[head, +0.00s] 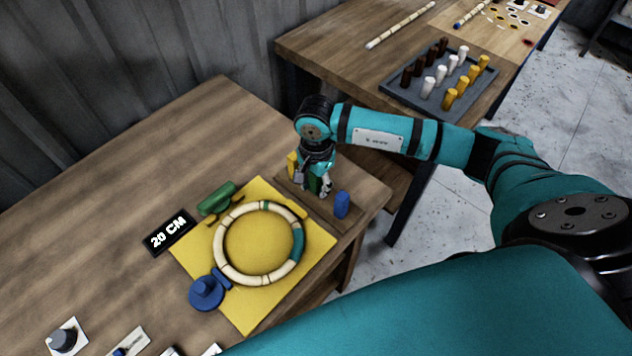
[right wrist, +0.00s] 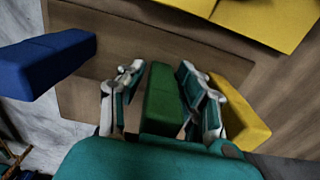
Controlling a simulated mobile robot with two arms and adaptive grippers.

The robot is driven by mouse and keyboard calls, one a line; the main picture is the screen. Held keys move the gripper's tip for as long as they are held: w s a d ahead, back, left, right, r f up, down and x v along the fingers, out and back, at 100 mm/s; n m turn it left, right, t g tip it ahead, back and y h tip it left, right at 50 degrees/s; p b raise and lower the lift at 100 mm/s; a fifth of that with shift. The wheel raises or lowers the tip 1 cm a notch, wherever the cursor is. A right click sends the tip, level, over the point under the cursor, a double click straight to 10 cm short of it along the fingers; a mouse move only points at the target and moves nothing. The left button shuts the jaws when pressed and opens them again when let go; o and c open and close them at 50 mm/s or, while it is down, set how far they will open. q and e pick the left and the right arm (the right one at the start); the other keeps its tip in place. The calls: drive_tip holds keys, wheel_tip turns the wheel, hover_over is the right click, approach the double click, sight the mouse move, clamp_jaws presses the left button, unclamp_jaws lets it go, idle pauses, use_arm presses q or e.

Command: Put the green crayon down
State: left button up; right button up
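The green crayon (right wrist: 165,98) stands between the two fingers of my right gripper (right wrist: 161,84), low over the brown wooden holder (head: 289,188). In the head view, the green crayon (head: 314,184) shows only in part below my right gripper (head: 316,179). The fingers flank it closely. Brown wood shows beside the left finger in the wrist view, and I cannot tell whether both fingers press on the crayon. Its lower end is hidden, so I cannot tell whether it rests in the holder. My left gripper is not in view.
A blue crayon (head: 342,205) and a yellow crayon (head: 292,166) stand on either side. A cream and teal ring (head: 228,237) lies on a yellow board (head: 250,314) with green and blue clamps. A "20 CM" sign (head: 168,233) lies left. A grey peg tray (head: 399,99) sits on another table.

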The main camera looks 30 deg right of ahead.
drive_tip(key=shift+o, duration=0.8)
drive_tip(key=shift+r, duration=0.1)
drive_tip(key=shift+r, duration=0.55)
wheel_tip(320, 180, up, 10)
drive_tip(key=b, duration=0.3)
drive_tip(key=shift+f, duration=0.15)
drive_tip(key=shift+r, duration=0.7)
drive_tip(key=shift+s+f, duration=0.1)
drive_tip(key=shift+s, duration=0.05)
